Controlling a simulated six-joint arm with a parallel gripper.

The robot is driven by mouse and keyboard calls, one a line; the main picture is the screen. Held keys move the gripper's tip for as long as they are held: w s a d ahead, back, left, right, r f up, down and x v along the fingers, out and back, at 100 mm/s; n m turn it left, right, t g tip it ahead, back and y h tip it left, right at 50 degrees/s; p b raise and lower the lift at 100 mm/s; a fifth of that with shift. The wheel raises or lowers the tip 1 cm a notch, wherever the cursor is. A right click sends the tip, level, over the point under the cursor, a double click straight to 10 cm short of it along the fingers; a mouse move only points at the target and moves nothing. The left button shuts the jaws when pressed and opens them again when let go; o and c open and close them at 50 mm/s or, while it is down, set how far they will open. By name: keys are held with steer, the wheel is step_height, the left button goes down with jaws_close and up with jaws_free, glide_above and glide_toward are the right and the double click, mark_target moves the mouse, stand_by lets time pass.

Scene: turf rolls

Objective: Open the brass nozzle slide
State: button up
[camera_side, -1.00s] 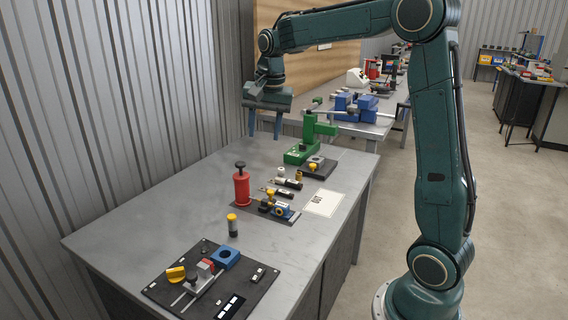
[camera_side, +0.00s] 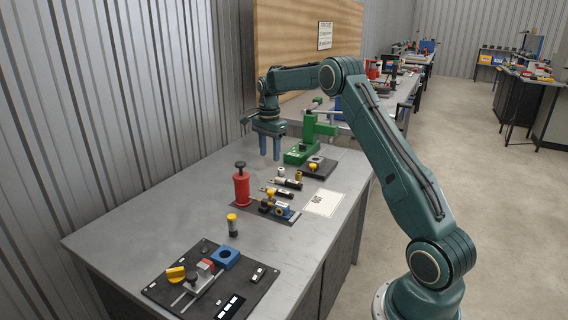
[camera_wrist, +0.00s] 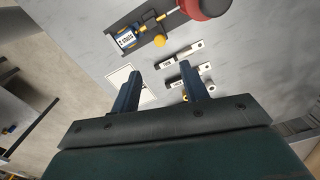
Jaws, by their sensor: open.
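A small blue fixture with brass-coloured parts and a yellow knob (camera_side: 270,195) lies on a dark plate beside a red canister (camera_side: 241,187) in the side view. In the wrist view the blue block (camera_wrist: 128,39) shows at the top, with a yellow knob (camera_wrist: 159,40) and a brass-coloured piece (camera_wrist: 160,17) by it. I cannot tell which piece is the nozzle slide or how far it is open. My gripper (camera_side: 270,157) points down, open and empty, above the bench behind the red canister. Its two fingers (camera_wrist: 159,75) are apart in the wrist view, touching nothing.
A green press (camera_side: 303,152) stands close right of my gripper. A white card (camera_side: 324,202) lies at the right edge. A black rail board (camera_side: 255,288) is at the front. The bench's left side is clear.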

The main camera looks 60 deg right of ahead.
mark_target(270, 190)
steer(key=shift+f, duration=0.15)
step_height(270, 190, down, 14)
steer(key=shift+r, duration=0.25)
stand_by(0.6)
jaws_close()
